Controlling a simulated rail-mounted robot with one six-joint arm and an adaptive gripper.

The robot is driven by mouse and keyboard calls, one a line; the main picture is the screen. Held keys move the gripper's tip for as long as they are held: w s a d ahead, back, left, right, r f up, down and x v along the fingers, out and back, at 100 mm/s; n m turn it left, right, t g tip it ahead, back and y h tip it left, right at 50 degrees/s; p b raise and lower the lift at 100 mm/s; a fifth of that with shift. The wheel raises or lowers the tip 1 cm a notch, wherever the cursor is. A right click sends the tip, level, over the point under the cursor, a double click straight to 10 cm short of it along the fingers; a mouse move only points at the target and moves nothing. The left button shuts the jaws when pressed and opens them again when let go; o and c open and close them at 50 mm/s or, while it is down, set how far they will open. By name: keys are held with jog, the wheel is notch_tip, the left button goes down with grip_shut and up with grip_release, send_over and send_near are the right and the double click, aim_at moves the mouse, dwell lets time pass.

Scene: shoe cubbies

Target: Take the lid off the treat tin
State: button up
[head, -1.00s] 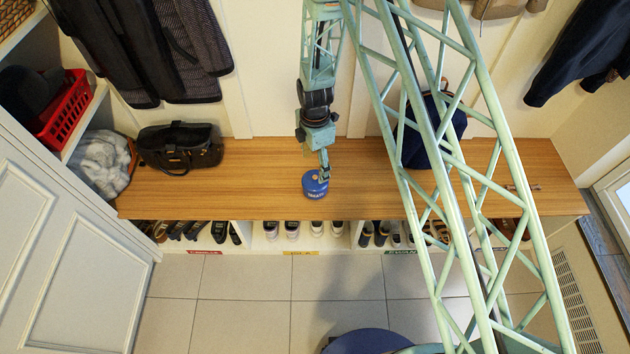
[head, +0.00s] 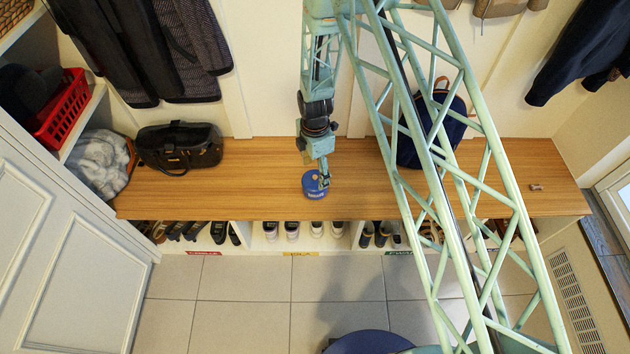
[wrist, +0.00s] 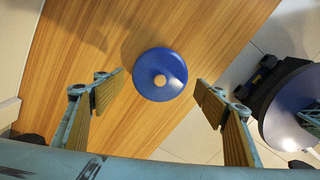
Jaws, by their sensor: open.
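The treat tin (head: 314,190) is a small round blue tin with pale lettering on its side. It stands on the wooden bench top near the front edge, in the middle of the head view.
The wooden bench (head: 260,180) is clear around the tin. A black bag (head: 180,147) stands at the left, a dark blue backpack (head: 430,130) at the right. A small brown object (head: 536,187) lies at the far right. Several shoes (head: 292,230) fill the cubbies below.

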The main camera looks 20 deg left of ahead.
aim_at(315, 179)
jog(key=shift+f, duration=1.3)
jog(key=shift+c, duration=0.3)
jog(key=c, duration=1.2)
